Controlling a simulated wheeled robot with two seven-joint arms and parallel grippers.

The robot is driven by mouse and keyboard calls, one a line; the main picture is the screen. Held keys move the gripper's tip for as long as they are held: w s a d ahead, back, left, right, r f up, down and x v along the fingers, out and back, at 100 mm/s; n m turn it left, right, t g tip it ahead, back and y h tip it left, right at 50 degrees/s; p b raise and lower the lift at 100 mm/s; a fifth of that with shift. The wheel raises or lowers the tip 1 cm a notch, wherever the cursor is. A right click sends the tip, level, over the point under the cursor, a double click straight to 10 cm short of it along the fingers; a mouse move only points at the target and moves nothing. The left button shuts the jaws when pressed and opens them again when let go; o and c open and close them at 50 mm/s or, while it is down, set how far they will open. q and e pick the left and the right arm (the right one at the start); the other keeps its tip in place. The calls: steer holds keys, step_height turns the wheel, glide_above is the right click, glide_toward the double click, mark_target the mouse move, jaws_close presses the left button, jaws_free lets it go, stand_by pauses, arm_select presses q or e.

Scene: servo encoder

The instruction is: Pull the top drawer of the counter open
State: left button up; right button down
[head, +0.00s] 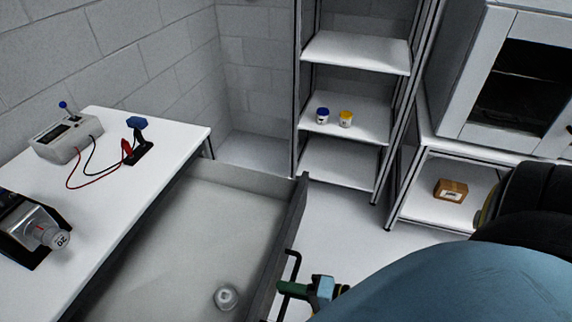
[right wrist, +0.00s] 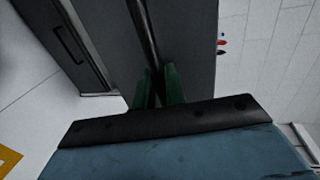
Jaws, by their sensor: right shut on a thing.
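The counter (head: 165,150) has a white top and stands at the left of the head view. Its top drawer (head: 270,250) is far out from under the top, with its wide grey inside showing. A small round clear thing (head: 226,297) lies on the drawer floor. The black bar handle (head: 294,262) is on the outer face of the drawer front. My right gripper (head: 290,288) has green fingers shut on this handle. In the right wrist view the handle (right wrist: 146,35) runs between the fingers (right wrist: 160,88). My left gripper is in neither view.
A meter box (head: 66,137) with leads, a blue-topped stand (head: 138,140) and a silver motor-like part (head: 38,228) are on the counter. A shelf rack (head: 355,55) with two small jars stands behind. A cabinet (head: 520,75) and brown box (head: 451,190) are at right.

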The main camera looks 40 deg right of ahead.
stand_by(0.3)
steer(key=c, duration=1.6)
jaws_free()
steer(key=shift+o, duration=0.2)
steer(key=v, duration=1.3)
steer(key=shift+s+d+p, duration=0.2)
steer(key=shift+p, duration=0.2)
